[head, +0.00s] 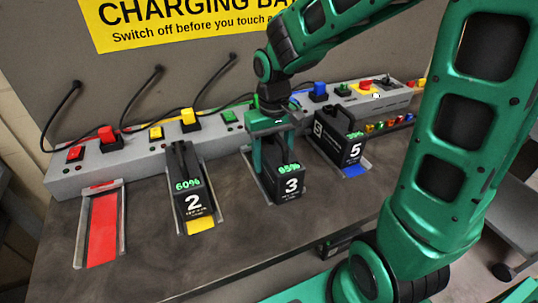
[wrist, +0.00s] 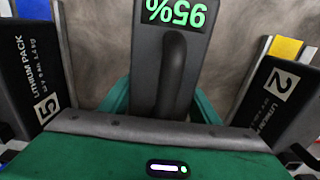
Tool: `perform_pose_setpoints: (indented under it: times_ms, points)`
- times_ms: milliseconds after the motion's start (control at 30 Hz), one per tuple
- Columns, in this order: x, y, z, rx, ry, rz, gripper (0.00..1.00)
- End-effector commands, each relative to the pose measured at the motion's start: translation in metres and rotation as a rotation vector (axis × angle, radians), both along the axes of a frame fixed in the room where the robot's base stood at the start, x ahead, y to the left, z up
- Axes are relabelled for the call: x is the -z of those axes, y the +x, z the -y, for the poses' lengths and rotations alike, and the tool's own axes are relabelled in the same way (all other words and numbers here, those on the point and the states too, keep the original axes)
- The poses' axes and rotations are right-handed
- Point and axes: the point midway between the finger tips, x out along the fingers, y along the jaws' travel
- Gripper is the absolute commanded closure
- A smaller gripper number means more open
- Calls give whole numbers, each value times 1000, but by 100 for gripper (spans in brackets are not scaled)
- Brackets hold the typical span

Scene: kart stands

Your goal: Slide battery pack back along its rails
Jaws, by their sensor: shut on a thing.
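Battery pack 3 (head: 286,188) is a black block with a white 3 and a green percentage display. It stands in its grey railed bay (head: 250,163) on the bench, between pack 2 and pack 5. My gripper (head: 270,150) is above and behind its front face, shut on the pack's handle. In the wrist view the pack's handle (wrist: 173,75) runs between the green fingers, and its display appears upside down. The rear of the pack and its contact with the charger are hidden by my gripper.
Pack 2 (head: 192,197) stands to the left on a yellow-marked bay, pack 5 (head: 345,140) to the right on a blue-marked one. An empty red bay (head: 102,228) is at far left. The grey charger strip (head: 85,175) with switches and cables runs behind.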

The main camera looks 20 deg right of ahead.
Motion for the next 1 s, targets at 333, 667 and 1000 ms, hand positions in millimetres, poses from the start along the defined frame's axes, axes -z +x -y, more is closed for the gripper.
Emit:
perform_pose_setpoints:
  times_ms: [333, 667, 1000]
  points:
    - [-1, -3, 0, 0, 0, 1, 100]
    - [0, -3, 0, -1, 0, 0, 22]
    - [-23, -2, 0, 0, -1, 4, 22]
